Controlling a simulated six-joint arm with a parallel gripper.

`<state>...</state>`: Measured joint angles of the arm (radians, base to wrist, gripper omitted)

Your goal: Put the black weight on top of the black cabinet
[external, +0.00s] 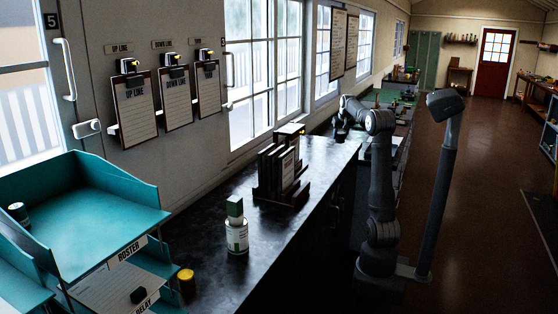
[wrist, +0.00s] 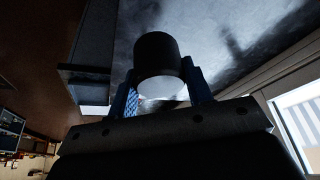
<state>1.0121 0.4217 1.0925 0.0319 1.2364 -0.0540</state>
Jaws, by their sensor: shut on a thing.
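The black weight (wrist: 157,55) is a short black cylinder with a pale end face, and it shows large in the wrist view. My gripper (wrist: 165,88) is shut on it, with a blue finger on each side. In the external view my gripper (external: 341,134) hangs low at the far end of the black cabinet (external: 210,268). The cabinet's glossy dark top also shows in the wrist view (wrist: 225,35), beyond the weight. I cannot tell whether the weight touches it.
On the cabinet stand a rack of dark files (external: 280,170) and a white bottle with a green cap (external: 236,232). A yellow-lidded jar (external: 187,281) and teal trays (external: 95,215) are at the near left. Windows line the left wall.

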